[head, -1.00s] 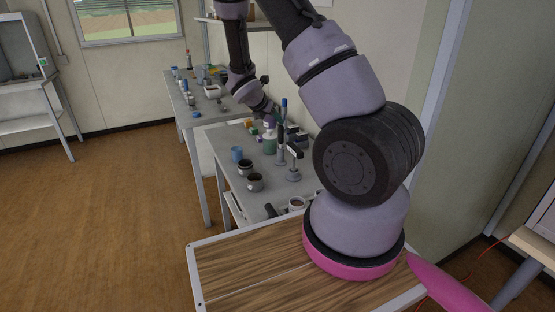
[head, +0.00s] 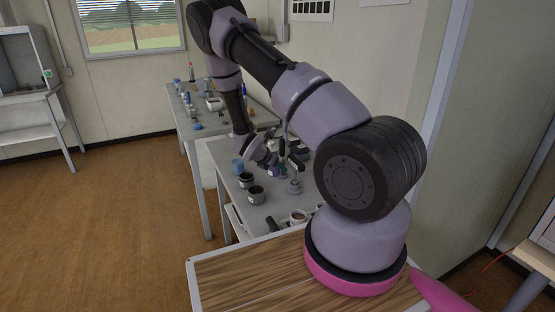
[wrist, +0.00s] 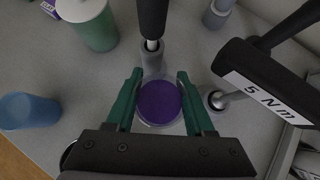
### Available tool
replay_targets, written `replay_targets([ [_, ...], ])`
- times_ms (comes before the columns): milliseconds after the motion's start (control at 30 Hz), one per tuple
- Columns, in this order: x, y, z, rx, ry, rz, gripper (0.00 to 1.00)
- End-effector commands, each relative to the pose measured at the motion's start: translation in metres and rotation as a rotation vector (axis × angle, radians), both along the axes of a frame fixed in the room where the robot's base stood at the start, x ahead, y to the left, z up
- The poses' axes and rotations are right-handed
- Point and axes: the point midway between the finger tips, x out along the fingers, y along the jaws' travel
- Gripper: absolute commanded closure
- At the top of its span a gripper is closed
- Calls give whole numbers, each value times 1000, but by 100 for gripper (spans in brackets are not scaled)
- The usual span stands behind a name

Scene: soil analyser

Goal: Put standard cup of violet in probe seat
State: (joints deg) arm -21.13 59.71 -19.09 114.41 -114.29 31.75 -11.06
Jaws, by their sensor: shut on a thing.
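The violet standard cup (wrist: 160,104) shows from above as a round violet top with a pale rim in the wrist view. My gripper (wrist: 160,80) is shut on it, one green finger on each side. In the head view my gripper (head: 268,160) is low over the near grey bench, beside a black-and-grey stand (head: 295,172). A black rod with a grey lower end (wrist: 152,40) is just beyond the cup in the wrist view. I cannot tell which part is the probe seat, or whether the cup touches the bench.
A black "5 Nm" handle (wrist: 262,82) on a metal post is close right of my gripper. A blue cup (wrist: 28,110) and a green bottle (wrist: 97,30) are to the left.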

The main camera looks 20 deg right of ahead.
Motion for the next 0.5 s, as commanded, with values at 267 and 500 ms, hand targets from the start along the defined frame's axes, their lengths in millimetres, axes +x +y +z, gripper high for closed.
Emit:
replay_targets([
  [267, 0, 0, -20, 0, 1, 1, 100],
  [500, 0, 0, -42, 0, -1, 1, 100],
])
